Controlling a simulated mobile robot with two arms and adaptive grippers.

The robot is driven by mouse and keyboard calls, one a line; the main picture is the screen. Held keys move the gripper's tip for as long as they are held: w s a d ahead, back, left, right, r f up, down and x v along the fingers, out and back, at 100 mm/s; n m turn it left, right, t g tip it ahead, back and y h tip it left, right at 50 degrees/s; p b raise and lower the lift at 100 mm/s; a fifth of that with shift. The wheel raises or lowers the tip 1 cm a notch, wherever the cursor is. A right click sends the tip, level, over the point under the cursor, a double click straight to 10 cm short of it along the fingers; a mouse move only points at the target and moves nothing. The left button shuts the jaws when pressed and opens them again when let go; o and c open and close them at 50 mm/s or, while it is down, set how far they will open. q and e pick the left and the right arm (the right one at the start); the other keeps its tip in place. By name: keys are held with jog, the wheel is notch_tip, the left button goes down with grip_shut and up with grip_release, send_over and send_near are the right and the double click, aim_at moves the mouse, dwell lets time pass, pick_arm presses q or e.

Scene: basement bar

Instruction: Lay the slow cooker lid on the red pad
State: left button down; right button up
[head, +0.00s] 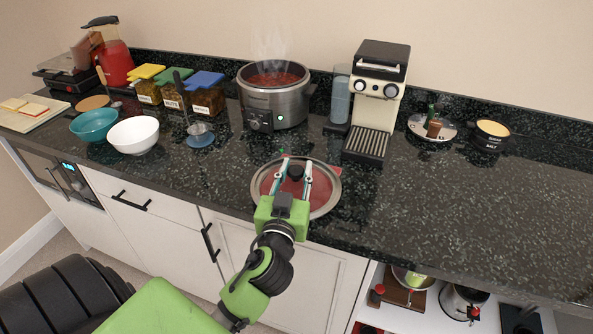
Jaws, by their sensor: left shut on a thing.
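The slow cooker lid (322,195) is a round glass lid with a metal rim and a black knob, near the front edge of the counter. My left gripper (294,172) is shut on its knob from above. The red pad (335,170) is under the lid; red shows through the glass and a little shows past the rim. I cannot tell whether the lid touches the pad or hovers just above it. The slow cooker (275,102) stands open behind, full of red food and steaming, with a green light on. My right gripper is out of view.
A coffee machine (379,95) stands right of the cooker. Left are spice jars (208,99), a ladle on a blue rest (201,140), a white bowl (134,136) and a teal bowl (93,124). A salt dish (491,135) sits at the back right. The front right counter is clear.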

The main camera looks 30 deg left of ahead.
pick_arm(q)
jog(key=c, duration=2)
grip_release()
jog(key=shift+f, duration=0.15)
jog(key=o, duration=0.4)
jog(key=shift+w, duration=0.15)
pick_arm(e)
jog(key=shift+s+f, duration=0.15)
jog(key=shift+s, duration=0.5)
pick_arm(q)
jog(key=shift+r, duration=0.2)
jog(key=b+v, duration=0.2)
jog(key=v, duration=0.8)
jog(key=shift+a+f, duration=0.1)
jog(key=shift+a, duration=0.05)
jog(key=shift+v, duration=1.1)
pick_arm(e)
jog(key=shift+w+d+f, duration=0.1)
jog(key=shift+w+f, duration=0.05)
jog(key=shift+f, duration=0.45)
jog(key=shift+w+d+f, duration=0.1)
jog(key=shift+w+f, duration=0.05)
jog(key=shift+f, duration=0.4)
